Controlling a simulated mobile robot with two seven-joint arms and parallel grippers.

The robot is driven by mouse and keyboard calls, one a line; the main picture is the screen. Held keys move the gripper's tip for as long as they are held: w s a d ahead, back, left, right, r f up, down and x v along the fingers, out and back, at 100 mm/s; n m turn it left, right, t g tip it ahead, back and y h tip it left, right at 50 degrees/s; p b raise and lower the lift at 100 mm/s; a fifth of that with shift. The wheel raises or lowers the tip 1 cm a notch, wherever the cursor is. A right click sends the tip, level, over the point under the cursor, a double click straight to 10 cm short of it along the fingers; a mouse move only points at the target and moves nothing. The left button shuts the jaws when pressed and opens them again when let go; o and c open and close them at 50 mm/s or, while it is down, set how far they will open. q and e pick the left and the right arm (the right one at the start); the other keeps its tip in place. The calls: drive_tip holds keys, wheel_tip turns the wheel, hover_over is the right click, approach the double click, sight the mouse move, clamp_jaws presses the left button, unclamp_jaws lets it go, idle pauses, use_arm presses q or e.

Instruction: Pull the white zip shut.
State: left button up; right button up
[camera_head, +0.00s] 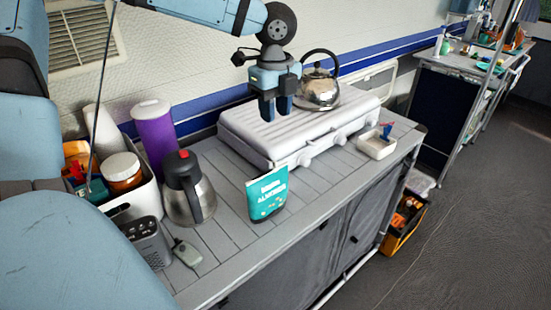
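A teal pouch (267,196) with white lettering stands upright on the counter near its front edge. A pale strip shows along its top edge; I cannot make out the white zip or its slider at this size. My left gripper (276,112) points down above the white stove case, behind and above the pouch and apart from it. Its two fingers look close together with nothing seen between them; I cannot tell whether they are shut. My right gripper is not in view.
A steel flask (188,190) stands left of the pouch, near a white bin (136,205) and a purple canister (155,135). The white stove case (240,130), with a kettle (319,88), lies behind. A small white tray (376,147) is to the right. Counter around the pouch is clear.

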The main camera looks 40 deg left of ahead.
sight(275, 162)
use_arm(q)
wheel_tip(275, 162, down, 13)
drive_tip(key=shift+f+b, duration=0.1)
drive_tip(key=shift+b, duration=1.15)
clamp_jaws()
drive_tip(key=shift+s, duration=0.1)
